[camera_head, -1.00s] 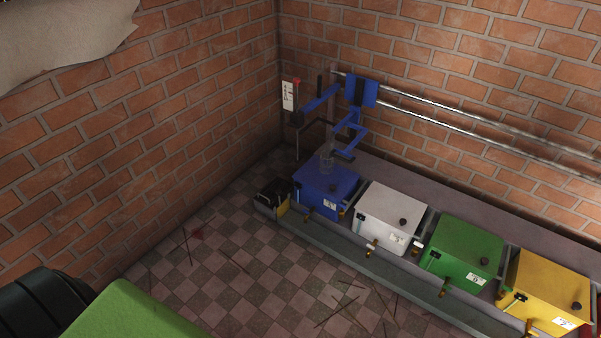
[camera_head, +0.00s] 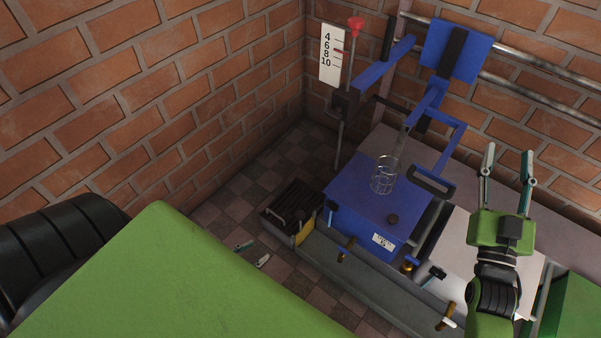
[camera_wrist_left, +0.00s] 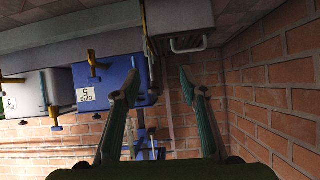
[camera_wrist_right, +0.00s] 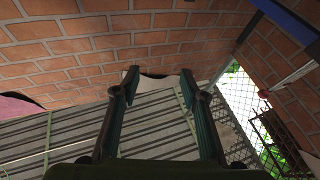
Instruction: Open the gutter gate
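The gutter (camera_head: 350,285) runs along the front of the boxes. At its left end is a dark grated catch box (camera_head: 292,203) with a wire handle. A yellow plate (camera_head: 305,232), perhaps the gate, stands between them; a yellow strip also shows in the left wrist view (camera_wrist_left: 145,20). The catch box's handle (camera_wrist_left: 188,46) shows there too, ahead of the fingers. My left gripper (camera_head: 252,253) is open and empty, left of and below the catch box, apart from it; only its fingertips show past green bodywork. My right gripper (camera_head: 507,160) is open and empty above the white box.
A blue box (camera_head: 365,205) with a wire basket and blue lever arm stands beside the gutter's left end. White (camera_head: 460,235) and green (camera_head: 573,308) boxes follow to the right. A scale board (camera_head: 332,54) and red-topped rod are in the corner. Checkered floor lies left of the gutter.

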